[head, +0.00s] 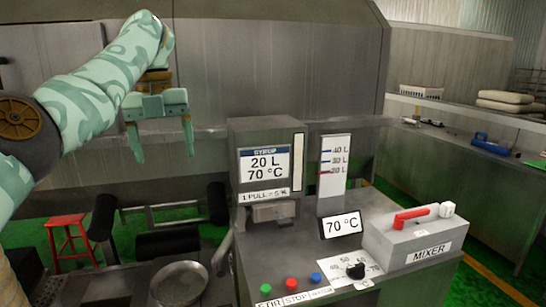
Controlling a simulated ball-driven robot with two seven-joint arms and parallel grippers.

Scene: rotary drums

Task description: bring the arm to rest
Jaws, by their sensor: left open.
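My left gripper (163,143) hangs from the left arm (100,85), which reaches in from the left edge. Its two teal fingers point down and are spread apart, with nothing between them. It is in the air, left of the syrup dispenser (266,170), and touches nothing that I can see. My right gripper is not in view.
The mixer machine (414,240) with a red handle stands at the right front, beside a dial and several buttons. A round metal pan (179,283) lies below the gripper. A red stool (68,240) stands at left. A side counter (470,140) holds several items.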

